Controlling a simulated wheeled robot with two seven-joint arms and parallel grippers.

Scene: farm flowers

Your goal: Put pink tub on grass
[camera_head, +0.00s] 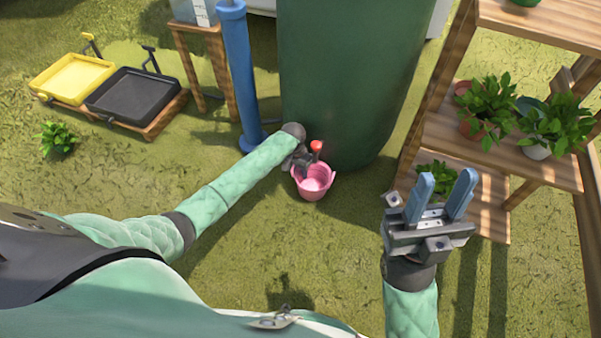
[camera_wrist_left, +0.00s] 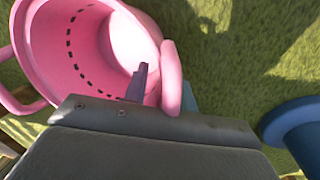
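The pink tub (camera_head: 313,184) is in front of the big green tank, just below a red knob, in the head view. In the left wrist view the tub (camera_wrist_left: 75,50) fills the upper left, its open top facing the camera, with a row of dark dashes inside. My left gripper (camera_head: 301,163) is at the tub's near left rim; one finger shows inside the tub and the other outside, with a pink handle between them. It looks shut on that handle. I cannot tell whether the tub touches the ground. My right gripper (camera_head: 440,196) is open and empty. Grass (camera_head: 240,230) covers the ground.
The green tank (camera_head: 350,80) and a blue post (camera_head: 238,75) stand behind the tub. A wooden plant shelf (camera_head: 545,170) is at the right. Yellow (camera_head: 72,78) and black (camera_head: 130,95) trays lie at the left. The grass in front is open.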

